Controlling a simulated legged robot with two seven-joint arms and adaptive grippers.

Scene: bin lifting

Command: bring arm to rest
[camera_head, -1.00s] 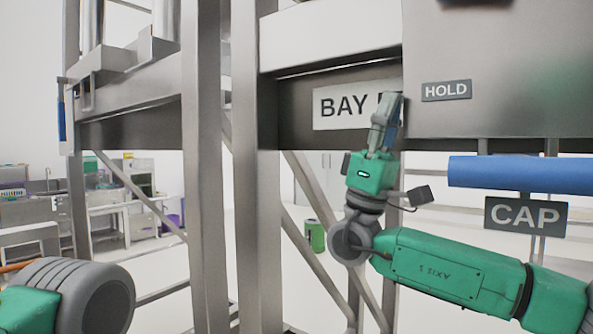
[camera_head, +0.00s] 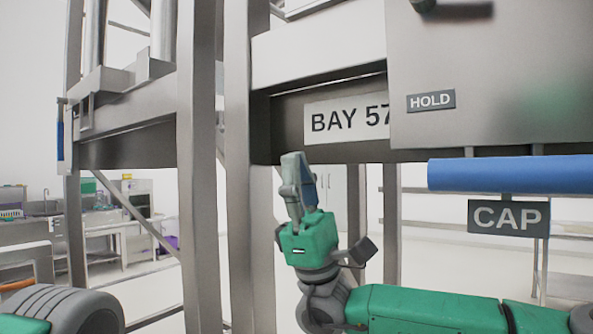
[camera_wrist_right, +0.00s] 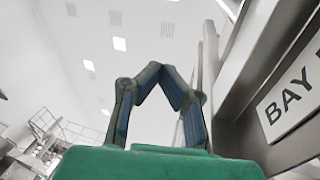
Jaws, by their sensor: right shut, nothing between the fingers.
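My right arm (camera_head: 430,309) is green with grey joints and comes in from the lower right of the head view. Its right gripper (camera_head: 292,158) points up, just below and left of the BAY 57 sign. The right wrist view shows the two fingers (camera_wrist_right: 160,66) meeting at their tips, with nothing between them. My left arm shows only as a grey joint and a bit of green at the lower left of the head view. Its gripper is out of view.
A metal frame with uprights (camera_head: 248,200) stands close behind the right gripper. The BAY 57 sign (camera_head: 345,120), a steel box with a HOLD label (camera_head: 431,101), a blue bar (camera_head: 510,174) and a CAP sign (camera_head: 508,217) are to the right. Benches (camera_head: 105,235) stand far left.

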